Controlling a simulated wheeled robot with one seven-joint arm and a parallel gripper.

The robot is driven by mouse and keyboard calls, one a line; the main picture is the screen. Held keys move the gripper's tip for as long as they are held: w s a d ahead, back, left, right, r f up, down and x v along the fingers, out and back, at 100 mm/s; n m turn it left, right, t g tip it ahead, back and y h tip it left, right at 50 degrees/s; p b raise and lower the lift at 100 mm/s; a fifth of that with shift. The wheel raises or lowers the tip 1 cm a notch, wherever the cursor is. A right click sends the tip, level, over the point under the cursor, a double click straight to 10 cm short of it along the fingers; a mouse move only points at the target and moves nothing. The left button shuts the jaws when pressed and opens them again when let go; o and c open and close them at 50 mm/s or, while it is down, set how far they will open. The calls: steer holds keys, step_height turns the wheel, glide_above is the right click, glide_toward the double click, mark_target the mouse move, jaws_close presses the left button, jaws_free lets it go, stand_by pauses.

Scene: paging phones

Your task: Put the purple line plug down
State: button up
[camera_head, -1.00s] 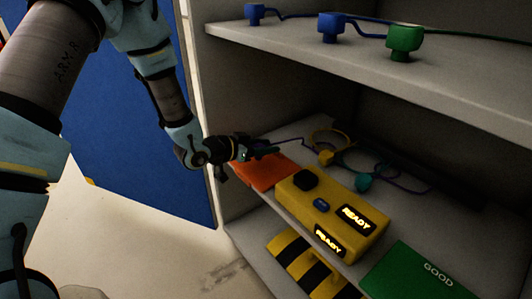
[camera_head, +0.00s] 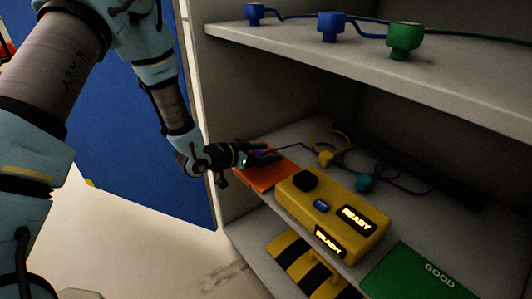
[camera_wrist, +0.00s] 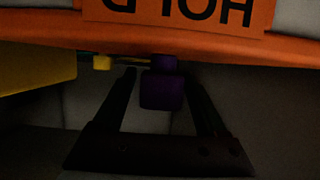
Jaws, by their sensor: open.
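The purple line plug (camera_wrist: 161,92) sits between the two spread fingers of my gripper (camera_wrist: 160,76) in the wrist view, with a gap on each side. In the head view my gripper (camera_head: 268,157) is open at the orange HOLD pad (camera_head: 262,178) on the lower shelf. A bit of the purple plug (camera_head: 261,153) shows between the fingers there. The orange pad (camera_wrist: 60,38) is right beside the plug in the wrist view. I cannot tell whether the plug's underside touches it. A thin purple cord runs right from the plug.
A green GOOD pad (camera_head: 415,272) is at front right. The upper shelf (camera_head: 430,75) overhangs, holding blue and green plugs.

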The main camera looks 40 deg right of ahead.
steer(key=shift+r, duration=0.3)
steer(key=p+v, duration=0.1)
steer(key=v, duration=1)
steer(key=shift+a+p, duration=0.35)
steer(key=shift+a, duration=0.1)
steer(key=shift+r, duration=0.1)
steer(key=w+a+r+n+t+y, duration=0.2)
steer(key=w+a+n+t+y, duration=0.5)
steer(key=w+a, duration=0.9)
steer(key=s+a+r+n+g+y, duration=0.1)
steer(key=a+r+n+y, duration=0.15)
steer(key=a, duration=0.45)
steer(key=s+a+r+n+y, duration=0.1)
steer(key=a+n+y, duration=0.15)
steer(key=a, duration=0.35)
steer(key=s+a+r+n+g+y, duration=0.1)
steer(key=s+a+r+n+g, duration=0.2)
steer(key=s+a, duration=0.6)
steer(key=shift+s+a+r+n+g+y, duration=0.35)
steer(key=shift+s+n, duration=0.4)
steer(key=shift+n, duration=0.45)
